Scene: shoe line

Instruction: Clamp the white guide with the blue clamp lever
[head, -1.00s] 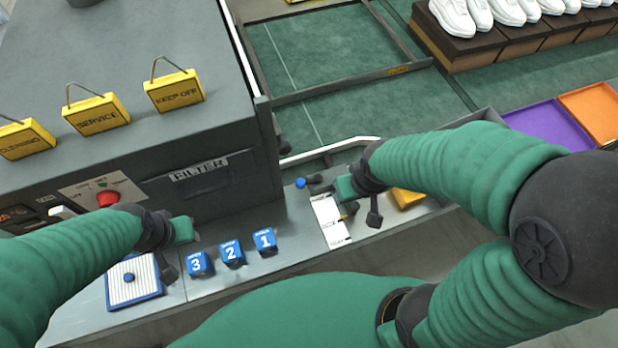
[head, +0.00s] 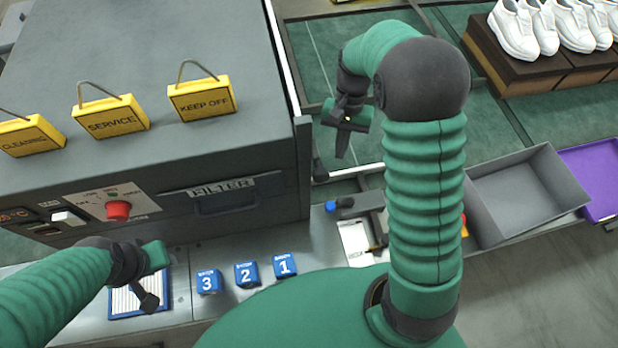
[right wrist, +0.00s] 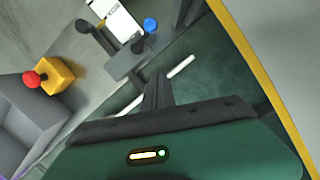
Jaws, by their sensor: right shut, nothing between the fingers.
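The blue clamp lever (head: 331,206) shows as a blue knob on a dark arm at the edge of the grey bench. It also shows in the right wrist view (right wrist: 151,24). The white guide (head: 352,171) is a thin white rail along the near side of the green belt. In the right wrist view my fingers hide its middle, and a white stretch (right wrist: 181,66) shows beside them. My right gripper (head: 342,154) is shut and empty, pointing down by the guide, beyond the lever. Contact with the guide cannot be told. My left gripper (head: 150,302) hangs over a blue-framed filter (head: 118,302); its jaw state is unclear.
A grey machine (head: 190,150) with yellow tags (head: 202,97) stands left of the lever. Blue numbered blocks (head: 246,273) and a white card (head: 353,238) lie on the bench. An empty grey tray (head: 520,195) is at right. White shoes (head: 515,30) stand at the back.

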